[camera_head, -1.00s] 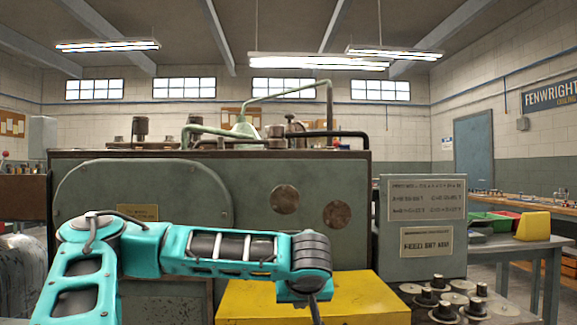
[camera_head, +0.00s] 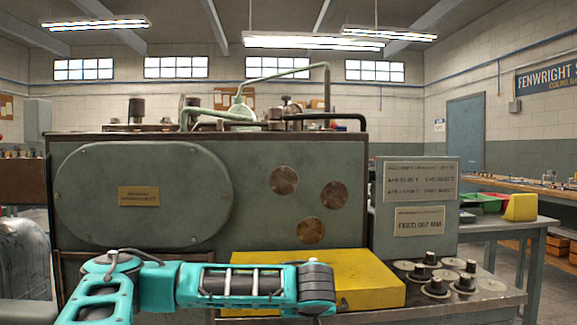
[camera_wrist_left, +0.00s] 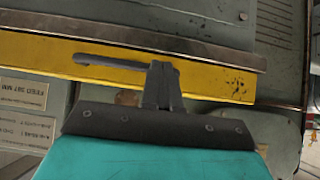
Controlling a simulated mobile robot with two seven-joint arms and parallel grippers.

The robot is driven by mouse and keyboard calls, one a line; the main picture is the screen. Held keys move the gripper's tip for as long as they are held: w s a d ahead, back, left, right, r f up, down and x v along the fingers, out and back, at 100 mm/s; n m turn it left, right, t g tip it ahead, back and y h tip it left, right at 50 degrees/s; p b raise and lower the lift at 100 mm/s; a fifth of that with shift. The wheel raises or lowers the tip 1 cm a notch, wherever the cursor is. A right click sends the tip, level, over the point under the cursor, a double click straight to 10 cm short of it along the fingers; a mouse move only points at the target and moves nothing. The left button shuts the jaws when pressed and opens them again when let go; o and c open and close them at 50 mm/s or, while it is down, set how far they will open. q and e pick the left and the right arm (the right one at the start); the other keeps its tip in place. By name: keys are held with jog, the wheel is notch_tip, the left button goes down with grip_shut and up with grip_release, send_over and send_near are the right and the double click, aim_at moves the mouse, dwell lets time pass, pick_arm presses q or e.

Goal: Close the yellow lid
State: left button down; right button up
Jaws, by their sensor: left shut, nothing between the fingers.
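The yellow lid (camera_head: 365,280) is a broad yellow panel low on the front of the grey-green machine in the head view. My teal left arm crosses in front of its left part and hides some of it. In the left wrist view the lid shows as a long yellow strip (camera_wrist_left: 225,88) with a dark bar handle (camera_wrist_left: 110,63) along it. My left gripper (camera_wrist_left: 163,70) is shut and empty, its tips at the handle's right end; I cannot tell whether they touch. The head view does not show the left fingers. My right gripper is in no view.
The grey-green machine (camera_head: 255,160) fills the middle. A grey box with labels (camera_head: 417,245) stands right of the lid, with several metal cylinders (camera_head: 437,285) on the bench before it. A side table with red and green bins (camera_head: 485,203) and a yellow block (camera_head: 520,207) is further right.

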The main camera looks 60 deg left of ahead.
pick_arm(q)
jog(key=shift+f, duration=0.35)
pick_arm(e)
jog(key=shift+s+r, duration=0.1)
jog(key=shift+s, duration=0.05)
pick_arm(q)
jog(key=shift+s+f, duration=0.1)
jog(key=shift+f, duration=0.2)
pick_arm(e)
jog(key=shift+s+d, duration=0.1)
pick_arm(q)
jog(key=shift+r, duration=0.1)
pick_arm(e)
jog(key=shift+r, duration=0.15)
